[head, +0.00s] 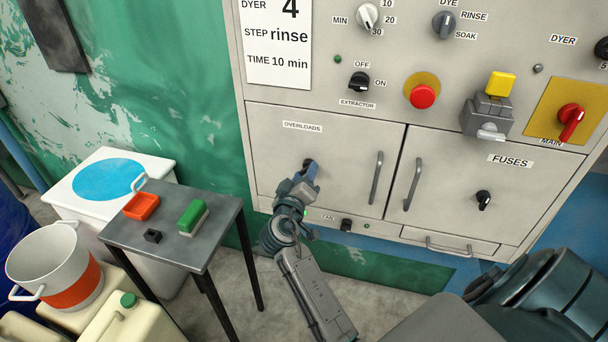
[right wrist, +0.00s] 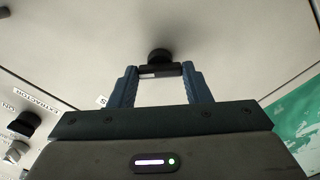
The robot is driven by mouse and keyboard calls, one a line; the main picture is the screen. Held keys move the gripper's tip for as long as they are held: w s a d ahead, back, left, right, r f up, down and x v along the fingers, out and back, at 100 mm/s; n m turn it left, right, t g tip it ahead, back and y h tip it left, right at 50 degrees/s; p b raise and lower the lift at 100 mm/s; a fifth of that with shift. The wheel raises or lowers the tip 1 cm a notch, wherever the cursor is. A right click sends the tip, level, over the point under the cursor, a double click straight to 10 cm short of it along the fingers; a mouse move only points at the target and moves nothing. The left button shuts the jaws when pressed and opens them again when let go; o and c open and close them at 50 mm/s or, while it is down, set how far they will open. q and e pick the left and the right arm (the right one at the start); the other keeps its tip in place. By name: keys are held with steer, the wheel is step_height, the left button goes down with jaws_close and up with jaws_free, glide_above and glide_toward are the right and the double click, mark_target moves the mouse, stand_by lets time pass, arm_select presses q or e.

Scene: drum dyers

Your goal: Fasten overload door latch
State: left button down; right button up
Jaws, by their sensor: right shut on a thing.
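The overloads door (head: 335,150) is a light grey panel on the left of the cabinet's lower part, and it looks flush with the front. Its latch is a small black knob (head: 308,163) under the OVERLOADS label, partly covered by my right gripper (head: 307,172). In the right wrist view, the fingers of my right gripper (right wrist: 160,72) stand on either side of the black latch (right wrist: 159,57) and are shut on it. The latch's exact turn angle is hard to tell. My left gripper is not in view.
The fuses door (head: 450,190), with a black latch (head: 483,200), is to the right. Upright handles (head: 376,178) flank the seam. A small table (head: 190,250) with red and green items stands left, beside a white bin (head: 90,160) and a pot (head: 50,265).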

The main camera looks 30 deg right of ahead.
steer(key=n+p, duration=0.1)
steer(key=n, duration=0.1)
steer(key=n+p, duration=0.1)
steer(key=n, duration=0.2)
steer(key=shift+r+n, duration=0.2)
steer(key=shift+n, duration=0.1)
steer(key=shift+f+n+p, duration=0.1)
steer(key=shift+n+p, duration=0.6)
steer(key=shift+n, duration=0.8)
steer(key=o, duration=1)
steer(key=shift+d+f, duration=0.1)
